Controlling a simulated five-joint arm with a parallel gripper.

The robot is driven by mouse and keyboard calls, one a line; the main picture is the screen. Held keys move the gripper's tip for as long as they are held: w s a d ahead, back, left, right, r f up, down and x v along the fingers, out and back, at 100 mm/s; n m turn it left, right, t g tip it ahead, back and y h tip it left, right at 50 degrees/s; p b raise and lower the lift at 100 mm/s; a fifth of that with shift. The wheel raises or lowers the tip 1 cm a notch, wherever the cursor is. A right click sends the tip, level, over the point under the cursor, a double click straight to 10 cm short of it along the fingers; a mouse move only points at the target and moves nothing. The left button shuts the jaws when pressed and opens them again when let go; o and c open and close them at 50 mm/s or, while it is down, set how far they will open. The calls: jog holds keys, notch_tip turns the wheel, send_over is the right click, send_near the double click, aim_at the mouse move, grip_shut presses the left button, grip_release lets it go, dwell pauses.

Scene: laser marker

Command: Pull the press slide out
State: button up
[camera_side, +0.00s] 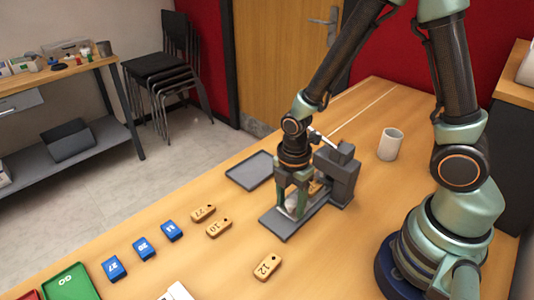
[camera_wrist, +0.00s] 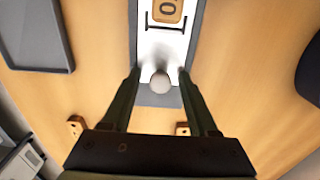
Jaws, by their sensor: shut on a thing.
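The grey press (camera_side: 343,172) stands on the table in the side view, with a long grey base plate (camera_side: 275,226) running toward the front left. The white press slide (camera_wrist: 163,46) lies along this base in the wrist view. A wooden tag (camera_wrist: 167,11) sits on it, cut off by the top edge. A pale round knob (camera_wrist: 160,83) is at the slide's near end. My gripper (camera_side: 293,211) points down over the base, its fingers (camera_wrist: 160,75) shut on the knob from both sides. My fingers partly hide the slide in the side view.
Wooden tags (camera_side: 267,266) and blue tags (camera_side: 143,248) lie left and in front. A dark tray (camera_side: 250,170) lies behind the base. A white cup (camera_side: 390,144) stands right of the press. A green tray (camera_side: 71,284) is at the front left.

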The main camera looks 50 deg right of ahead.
jog(key=shift+a+f, duration=0.15)
jog(key=shift+a, duration=1.2)
jog(key=shift+a+f, duration=0.15)
jog(key=shift+a, duration=1.2)
jog(key=o, duration=0.6)
jog(key=shift+r, duration=3.6)
notch_tip(320, 180, up, 10)
jog(key=m+t, duration=0.3)
jog(key=m, duration=0.6)
send_over(275, 226)
jog(key=w+d, duration=0.1)
jog(key=d, duration=0.4)
jog(key=d+r+m+t, duration=0.1)
jog(key=d+r+m, duration=0.1)
jog(key=m, duration=0.1)
jog(key=s+d+r+m, duration=0.1)
jog(key=r+m, duration=0.1)
jog(key=m, duration=0.1)
jog(key=s+d+r+m+t, duration=0.1)
jog(key=d+r+m, duration=0.1)
jog(key=m, duration=0.1)
jog(key=shift+d+r+t, duration=0.25)
jog(key=shift+d+t, duration=0.05)
jog(key=shift+d, duration=0.05)
